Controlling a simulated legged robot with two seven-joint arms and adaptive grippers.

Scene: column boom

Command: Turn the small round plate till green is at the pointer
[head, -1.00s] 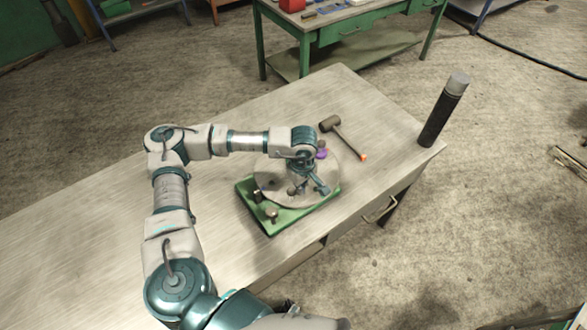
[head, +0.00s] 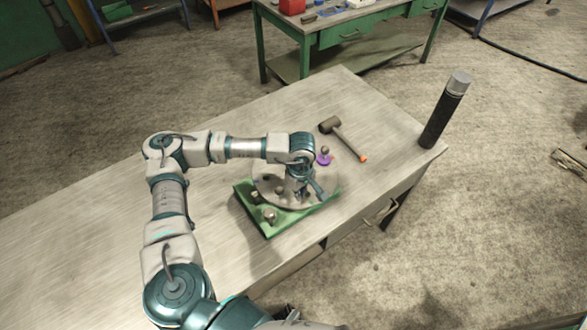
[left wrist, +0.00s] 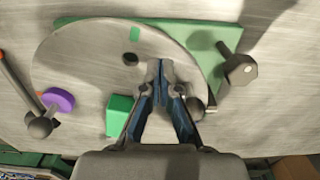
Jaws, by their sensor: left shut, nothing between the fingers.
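The round grey plate (head: 265,176) lies on a green base board (head: 296,216) on the bench. In the left wrist view the plate (left wrist: 75,62) has a dark hole, a small green patch (left wrist: 135,33) near its rim and a larger green piece (left wrist: 118,113) left of my fingers. A purple disc (head: 324,160) with a dark round knob is at the plate's edge; it also shows in the left wrist view (left wrist: 60,98). My left gripper (head: 311,188) is shut and empty, low over the plate. A round knob (left wrist: 195,108) is close beside its right finger. I cannot make out the pointer surely.
Dark knobs (head: 270,214) stand at the board's near left; one (left wrist: 240,70) shows at right in the wrist view. A hammer (head: 343,138) lies behind the plate. A dark cylinder (head: 445,110) stands at the bench's right corner. The bench's left is clear.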

